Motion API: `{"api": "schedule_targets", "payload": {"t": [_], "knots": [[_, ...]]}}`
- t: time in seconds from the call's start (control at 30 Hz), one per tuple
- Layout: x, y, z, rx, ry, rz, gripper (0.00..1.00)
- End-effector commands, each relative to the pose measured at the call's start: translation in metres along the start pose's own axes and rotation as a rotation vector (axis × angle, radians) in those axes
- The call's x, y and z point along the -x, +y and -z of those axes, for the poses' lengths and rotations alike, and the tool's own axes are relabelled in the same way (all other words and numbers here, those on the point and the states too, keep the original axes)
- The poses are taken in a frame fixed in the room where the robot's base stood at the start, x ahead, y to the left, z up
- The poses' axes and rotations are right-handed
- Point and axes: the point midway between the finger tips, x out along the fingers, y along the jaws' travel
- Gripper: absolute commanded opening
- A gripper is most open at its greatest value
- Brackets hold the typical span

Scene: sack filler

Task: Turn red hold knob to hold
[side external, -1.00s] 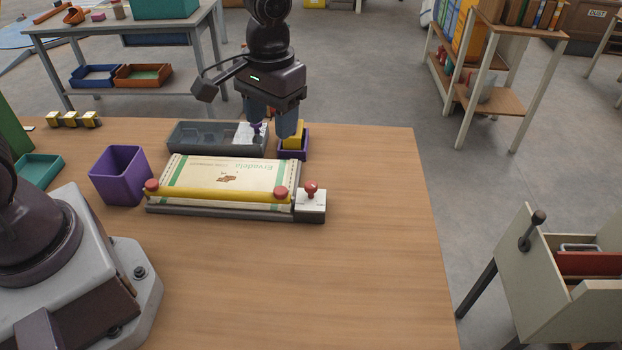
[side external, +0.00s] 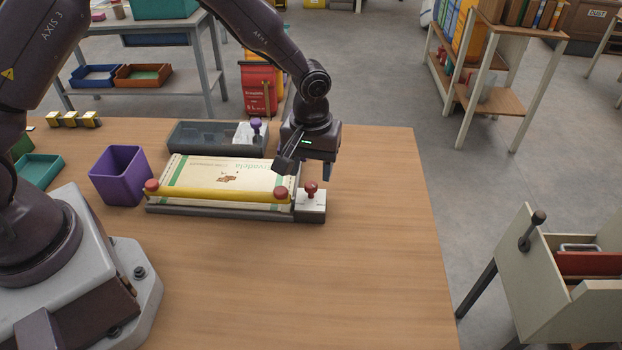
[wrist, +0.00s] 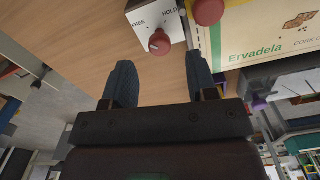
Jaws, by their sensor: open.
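The red hold knob (side external: 311,188) stands on a white plate (side external: 311,203) at the right end of the sack clamp. In the wrist view the red knob (wrist: 159,42) sits by the words FREE and HOLD and has a small pale mark; its exact setting is hard to tell. My gripper (side external: 313,172) is just behind and above the knob, fingers pointing down. In the wrist view my open gripper (wrist: 160,62) has nothing between its fingers; the knob appears beyond the gap, apart from both fingers.
A cream sack (side external: 228,174) lies under a yellow bar (side external: 215,196) with red end knobs. A grey tray (side external: 200,138) with a purple knob (side external: 256,127) is behind it. A purple bin (side external: 121,176) stands left. The table's front and right are clear.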

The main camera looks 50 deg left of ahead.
Motion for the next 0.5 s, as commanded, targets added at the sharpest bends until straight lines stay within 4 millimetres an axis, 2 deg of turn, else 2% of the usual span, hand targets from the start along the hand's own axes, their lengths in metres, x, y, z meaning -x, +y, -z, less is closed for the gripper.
{"api": "schedule_targets", "payload": {"t": [0.03, 0.2, 0.5], "knots": [[-0.01, 0.0, -0.001, 0.0, -0.003, 0.001, 0.53], [-0.03, 0.0, 0.0, 0.0, -0.001, 0.001, 0.53], [-0.037, 0.0, 0.0, -0.001, 0.002, -0.001, 0.53]]}}
